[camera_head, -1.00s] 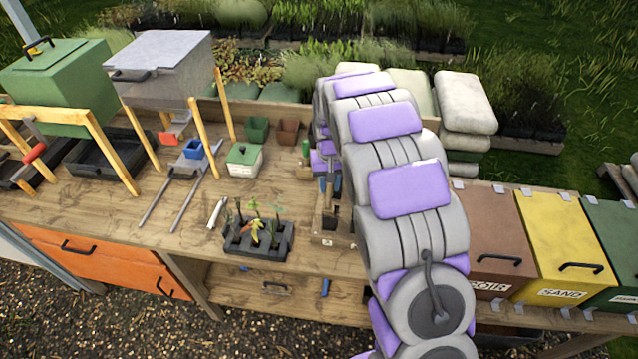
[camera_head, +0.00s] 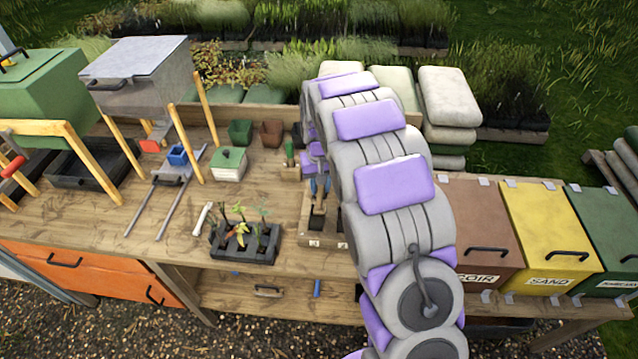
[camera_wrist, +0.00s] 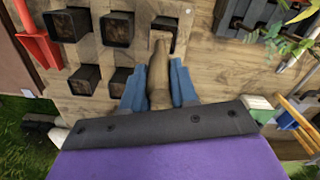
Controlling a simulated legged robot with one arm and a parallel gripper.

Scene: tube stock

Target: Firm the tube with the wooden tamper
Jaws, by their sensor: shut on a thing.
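My gripper (camera_wrist: 158,80) is shut on the wooden tamper (camera_wrist: 159,62), with a blue finger on each side of it.
A black tray of seedlings (camera_head: 243,243) stands left of the rack. A white-and-green box (camera_head: 229,163) and small pots (camera_head: 241,132) stand behind. Bins of coir (camera_head: 478,225) and sand (camera_head: 552,235) are at the right. A red tool (camera_wrist: 37,35) lies beside the rack.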

